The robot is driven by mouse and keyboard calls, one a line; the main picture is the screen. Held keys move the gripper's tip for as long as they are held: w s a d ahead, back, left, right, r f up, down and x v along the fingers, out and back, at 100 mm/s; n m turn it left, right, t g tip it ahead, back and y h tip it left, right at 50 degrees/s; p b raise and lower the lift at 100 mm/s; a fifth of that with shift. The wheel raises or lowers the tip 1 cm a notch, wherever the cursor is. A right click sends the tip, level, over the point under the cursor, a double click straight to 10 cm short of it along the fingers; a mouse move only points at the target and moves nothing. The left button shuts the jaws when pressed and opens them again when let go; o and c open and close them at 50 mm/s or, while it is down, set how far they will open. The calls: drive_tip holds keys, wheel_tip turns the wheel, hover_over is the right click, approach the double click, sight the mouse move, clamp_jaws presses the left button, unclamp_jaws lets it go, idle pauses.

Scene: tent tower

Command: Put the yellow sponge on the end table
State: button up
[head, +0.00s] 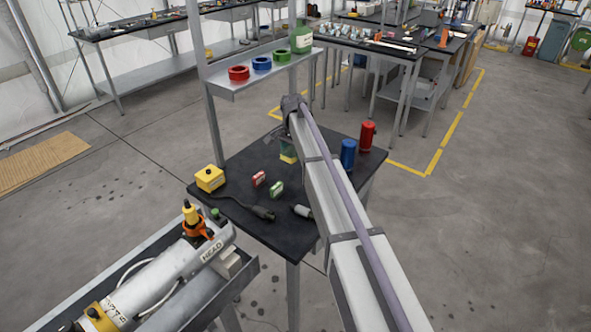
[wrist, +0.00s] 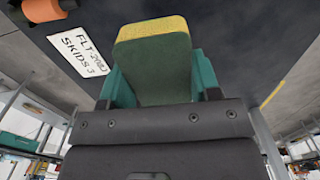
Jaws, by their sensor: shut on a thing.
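The sponge (wrist: 150,60), yellow on one edge and dark green on its broad face, is held between the teal fingers of my gripper (wrist: 155,85). In the head view a small yellow part of the sponge (head: 288,158) shows below my gripper (head: 288,148), over a small black-topped table (head: 235,180). The rest of it is hidden by my gripper and arm. I cannot tell whether the sponge touches the tabletop. Which table is the end table is not marked.
On the black table are a yellow box (head: 210,178), a red item (head: 259,179), a green item (head: 277,189), a dark tool (head: 262,212), a blue canister (head: 348,153) and a red canister (head: 367,135). A shelf (head: 265,72) with tape rolls stands behind. A label (wrist: 77,55) shows in the wrist view.

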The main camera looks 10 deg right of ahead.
sight(293, 175)
wheel_tip(293, 175, down, 9)
drive_tip(key=b, duration=0.7)
drive_tip(key=shift+f, duration=0.1)
drive_tip(key=shift+r, duration=0.3)
drive_tip(key=shift+f, duration=0.1)
drive_tip(key=o, duration=0.4)
drive_tip(key=shift+f, duration=0.1)
drive_tip(key=o, duration=0.5)
